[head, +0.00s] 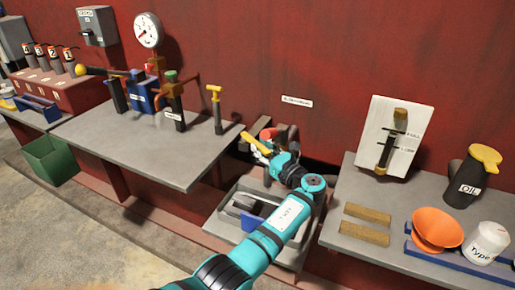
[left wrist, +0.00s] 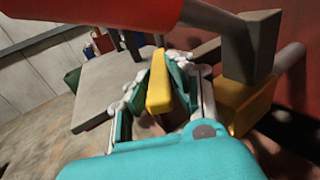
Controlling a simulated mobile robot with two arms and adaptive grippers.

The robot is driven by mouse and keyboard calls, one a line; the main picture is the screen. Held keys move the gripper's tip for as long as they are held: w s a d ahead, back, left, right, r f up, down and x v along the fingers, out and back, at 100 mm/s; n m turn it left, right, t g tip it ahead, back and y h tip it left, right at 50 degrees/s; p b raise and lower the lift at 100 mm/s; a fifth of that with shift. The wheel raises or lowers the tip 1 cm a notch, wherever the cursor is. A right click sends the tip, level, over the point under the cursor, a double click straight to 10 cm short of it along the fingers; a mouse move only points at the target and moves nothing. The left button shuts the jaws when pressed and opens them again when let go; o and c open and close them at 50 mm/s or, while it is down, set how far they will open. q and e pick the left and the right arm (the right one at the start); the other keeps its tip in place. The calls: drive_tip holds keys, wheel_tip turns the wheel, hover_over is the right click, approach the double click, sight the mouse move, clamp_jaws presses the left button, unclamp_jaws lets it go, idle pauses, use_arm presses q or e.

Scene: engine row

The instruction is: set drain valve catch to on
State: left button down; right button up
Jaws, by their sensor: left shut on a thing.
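A yellow lever (head: 254,142), apparently the drain valve catch, sticks out in the gap between the two workbenches, beside a red-ended part (head: 267,133). My left gripper (head: 265,151) reaches it from the front and is shut on it. In the left wrist view the yellow lever (left wrist: 158,85) stands between the two fingers of my left gripper (left wrist: 165,75). A yellow block (left wrist: 242,105) lies to the right of the fingers. The joint of lever and valve is hidden, and I cannot read an on or off mark. My right gripper is not in view.
A red bar (left wrist: 110,18) and a grey block (left wrist: 250,45) are close above the fingers. A grey tray (head: 226,222) is below my arm. Benches flank the gap: the left one (head: 130,150) bears valves, the right one (head: 345,235) an orange funnel (head: 437,228).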

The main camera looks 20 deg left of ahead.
use_arm(q)
drive_tip(key=c, duration=1.2)
unclamp_jaws()
